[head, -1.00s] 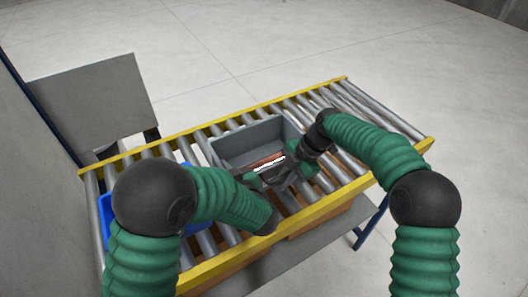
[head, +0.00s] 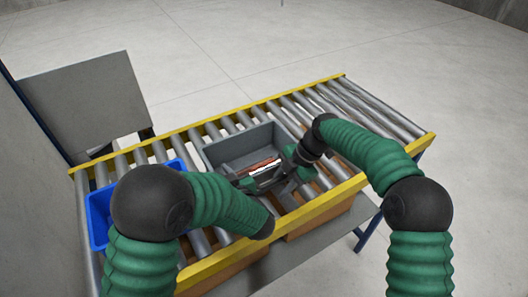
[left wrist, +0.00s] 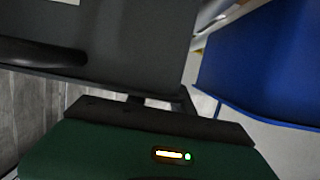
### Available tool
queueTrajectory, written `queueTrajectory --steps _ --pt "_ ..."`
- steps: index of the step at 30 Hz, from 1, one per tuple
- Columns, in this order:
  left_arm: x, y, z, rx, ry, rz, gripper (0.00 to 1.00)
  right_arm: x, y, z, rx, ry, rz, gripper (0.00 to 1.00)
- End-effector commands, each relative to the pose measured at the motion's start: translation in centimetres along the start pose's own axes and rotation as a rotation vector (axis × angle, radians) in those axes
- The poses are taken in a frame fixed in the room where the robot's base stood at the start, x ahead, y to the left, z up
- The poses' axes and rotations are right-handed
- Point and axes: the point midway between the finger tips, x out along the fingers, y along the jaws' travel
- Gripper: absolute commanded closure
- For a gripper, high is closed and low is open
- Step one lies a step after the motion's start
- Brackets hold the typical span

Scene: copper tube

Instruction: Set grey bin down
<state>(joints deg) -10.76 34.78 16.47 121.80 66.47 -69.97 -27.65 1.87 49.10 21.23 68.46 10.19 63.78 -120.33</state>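The grey bin (head: 240,142) is at the middle of the roller conveyor (head: 352,112), open side up. It looks level, low over or on the rollers; I cannot tell whether its base touches them. A reddish-brown piece and a white piece show inside at its near side. My left gripper (head: 252,184) is at the near left of the bin, and my right gripper (head: 288,174) is at its near right. Both seem shut on its near rim, though the fingertips are mostly hidden. In the left wrist view, the bin's grey wall (left wrist: 120,45) fills the upper left.
A blue bin (head: 98,218) stands on the conveyor to the left, partly behind my left arm; it also shows in the left wrist view (left wrist: 262,65). Yellow rails (head: 320,204) edge the conveyor. Rollers to the right are free. A grey panel (head: 85,95) stands behind left.

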Motion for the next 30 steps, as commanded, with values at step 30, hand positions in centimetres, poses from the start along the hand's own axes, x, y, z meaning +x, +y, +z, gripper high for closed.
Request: queueTrajectory --steps 30 --pt "-12.4 0.9 0.1 0.005 0.003 -0.003 0.74 -1.0 0.2 -0.3 -0.001 0.0 -0.001 0.66"
